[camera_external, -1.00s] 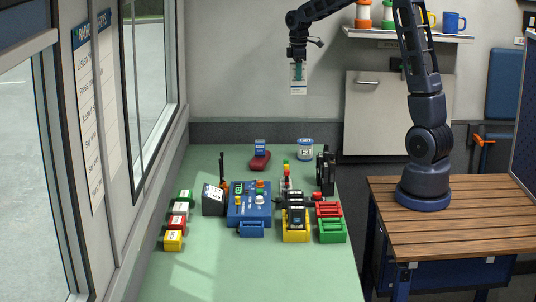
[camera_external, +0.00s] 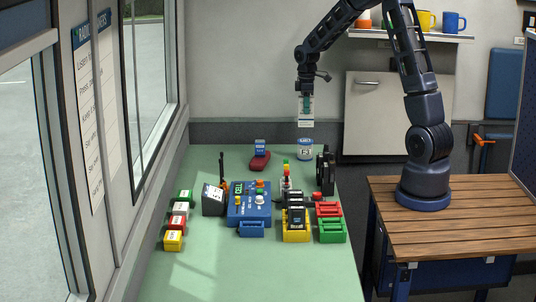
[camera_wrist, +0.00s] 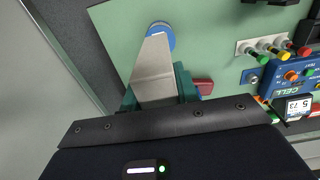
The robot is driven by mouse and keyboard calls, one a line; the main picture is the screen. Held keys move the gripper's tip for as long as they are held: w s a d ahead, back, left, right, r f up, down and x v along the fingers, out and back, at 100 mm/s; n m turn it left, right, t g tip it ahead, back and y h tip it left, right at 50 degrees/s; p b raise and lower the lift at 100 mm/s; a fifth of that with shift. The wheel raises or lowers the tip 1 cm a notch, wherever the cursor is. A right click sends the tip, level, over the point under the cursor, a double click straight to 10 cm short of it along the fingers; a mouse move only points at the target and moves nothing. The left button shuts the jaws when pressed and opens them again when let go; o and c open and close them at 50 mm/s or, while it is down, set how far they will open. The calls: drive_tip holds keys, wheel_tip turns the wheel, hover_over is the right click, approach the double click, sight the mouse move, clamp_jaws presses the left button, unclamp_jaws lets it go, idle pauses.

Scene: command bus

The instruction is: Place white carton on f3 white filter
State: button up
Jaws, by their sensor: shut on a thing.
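My gripper (camera_external: 306,103) is shut on the white carton (camera_external: 307,122), with a teal finger seen against it. The carton hangs upright above the far end of the green table, just over the f3 white filter (camera_external: 305,150). The filter is a white and blue can standing on the table, and a small gap shows between it and the carton. In the wrist view, the carton (camera_wrist: 153,65) sits between the teal fingers (camera_wrist: 157,92). It covers part of the filter's round blue top (camera_wrist: 161,36).
A red item with a blue top (camera_external: 260,156) lies left of the filter. A black upright device (camera_external: 325,170) stands nearer on the right. A blue control box (camera_external: 250,208) and several coloured blocks fill the nearer table. The far left of the green table (camera_external: 212,160) is clear.

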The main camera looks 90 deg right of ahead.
sight(306, 119)
drive_tip(key=shift+f, duration=2.95)
drive_tip(key=shift+f, duration=0.2)
drive_tip(key=o, duration=1)
drive_tip(key=shift+o, duration=0.2)
drive_tip(key=shift+r, duration=0.1)
